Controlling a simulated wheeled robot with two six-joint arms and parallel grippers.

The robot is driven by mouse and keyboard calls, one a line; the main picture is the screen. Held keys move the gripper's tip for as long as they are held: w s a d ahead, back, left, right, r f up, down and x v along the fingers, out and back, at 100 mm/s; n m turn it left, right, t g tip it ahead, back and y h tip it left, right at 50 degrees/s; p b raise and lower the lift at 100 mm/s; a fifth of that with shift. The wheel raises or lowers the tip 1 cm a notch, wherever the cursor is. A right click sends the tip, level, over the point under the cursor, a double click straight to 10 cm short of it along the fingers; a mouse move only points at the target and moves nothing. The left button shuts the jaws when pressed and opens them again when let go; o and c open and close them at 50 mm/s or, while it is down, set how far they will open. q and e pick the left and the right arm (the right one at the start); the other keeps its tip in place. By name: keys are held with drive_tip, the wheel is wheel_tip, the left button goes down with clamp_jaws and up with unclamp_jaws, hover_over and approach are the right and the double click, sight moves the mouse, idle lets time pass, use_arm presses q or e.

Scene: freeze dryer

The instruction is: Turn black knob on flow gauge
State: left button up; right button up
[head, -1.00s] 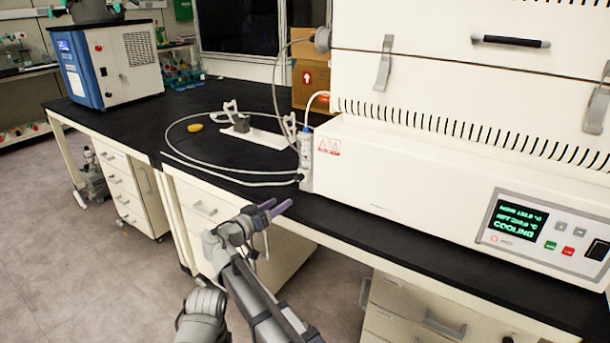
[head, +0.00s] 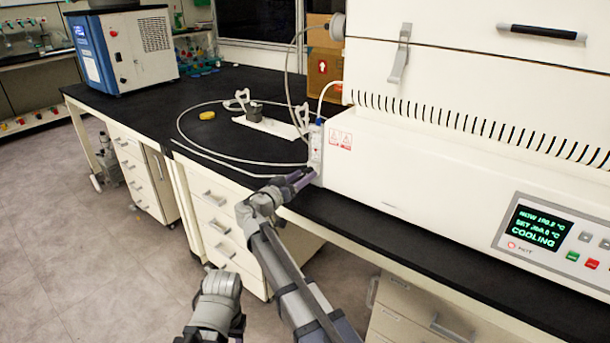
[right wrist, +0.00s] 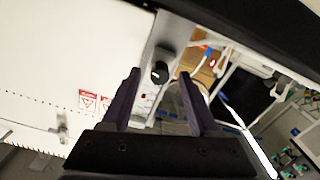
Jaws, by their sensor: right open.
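The flow gauge (head: 315,148) is a slim upright white and clear piece at the left end of the white freeze dryer's base. Its black knob (right wrist: 159,72) shows in the right wrist view, between my open fingertips and beyond them. In the head view the knob cannot be made out behind the fingers. My right gripper (head: 303,180) is open and empty, its purple fingers pointing at the foot of the gauge. I cannot tell whether they touch it.
The white freeze dryer (head: 420,180) with its green-lit display fills the right side. A thin hose loops over the black bench top (head: 150,108) left of the gauge. A white stand (head: 268,125) and a yellow object (head: 207,115) lie there. A cardboard box stands behind.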

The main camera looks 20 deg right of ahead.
drive_tip(key=shift+w+d, duration=0.45)
drive_tip(key=shift+d, duration=0.1)
drive_tip(key=shift+c, duration=0.3)
clamp_jaws()
